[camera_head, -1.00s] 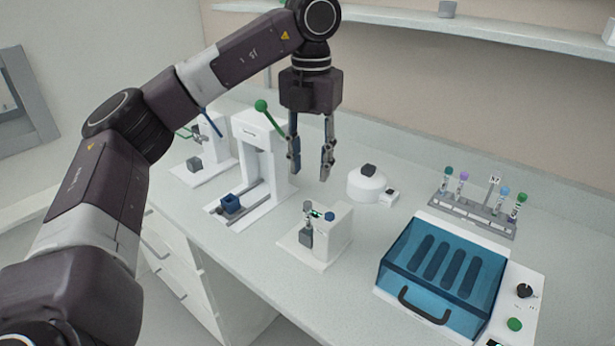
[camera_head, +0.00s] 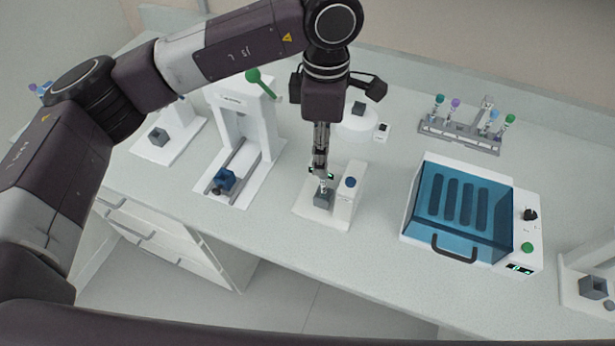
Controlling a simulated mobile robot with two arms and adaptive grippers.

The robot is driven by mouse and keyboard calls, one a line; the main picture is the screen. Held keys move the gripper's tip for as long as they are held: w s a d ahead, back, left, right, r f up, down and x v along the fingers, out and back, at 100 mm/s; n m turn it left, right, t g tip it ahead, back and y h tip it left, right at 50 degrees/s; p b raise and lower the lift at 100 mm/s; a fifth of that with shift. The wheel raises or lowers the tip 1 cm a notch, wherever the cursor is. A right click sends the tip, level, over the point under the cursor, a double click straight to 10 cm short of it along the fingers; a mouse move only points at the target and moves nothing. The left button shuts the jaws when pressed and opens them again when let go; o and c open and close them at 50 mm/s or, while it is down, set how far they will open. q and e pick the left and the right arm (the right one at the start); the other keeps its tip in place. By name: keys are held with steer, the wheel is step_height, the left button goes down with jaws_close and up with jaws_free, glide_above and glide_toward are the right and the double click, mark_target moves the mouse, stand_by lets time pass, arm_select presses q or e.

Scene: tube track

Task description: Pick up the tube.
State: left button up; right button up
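My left gripper (camera_head: 321,150) points down over a small white device (camera_head: 343,205) with a green-lit display, a blue knob and a grey block (camera_head: 323,199). The fingers are seen edge-on, one behind the other, so I cannot tell whether they are open or shut. A small tube (camera_head: 323,185) seems to stand in the grey block, just below the fingertips. Its upper part is hidden by the fingers, and contact is unclear. Several capped tubes stand in a grey rack (camera_head: 460,136) at the back right. My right gripper is not in view.
A white stand with a green-knobbed lever (camera_head: 240,108) and a blue block (camera_head: 224,180) is to the left. A round white device (camera_head: 358,125) stands behind the gripper. A blue-lidded box (camera_head: 460,205) is to the right. Another white device (camera_head: 590,284) is at the right edge.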

mark_target(324, 190)
arm_select(q)
steer(key=shift+s+d+f+p, duration=0.15)
steer(key=shift+d+f+p, duration=0.05)
steer(key=shift+f+p, duration=0.4)
steer(key=shift+s+d+f+p, duration=0.15)
steer(key=shift+f+p, duration=0.2)
steer(key=shift+f, duration=0.3)
step_height(324, 190, down, 4)
steer(key=shift+w+a+r+p, duration=0.1)
steer(key=shift+w+r+p, duration=0.1)
steer(key=shift+p, duration=0.5)
jaws_close()
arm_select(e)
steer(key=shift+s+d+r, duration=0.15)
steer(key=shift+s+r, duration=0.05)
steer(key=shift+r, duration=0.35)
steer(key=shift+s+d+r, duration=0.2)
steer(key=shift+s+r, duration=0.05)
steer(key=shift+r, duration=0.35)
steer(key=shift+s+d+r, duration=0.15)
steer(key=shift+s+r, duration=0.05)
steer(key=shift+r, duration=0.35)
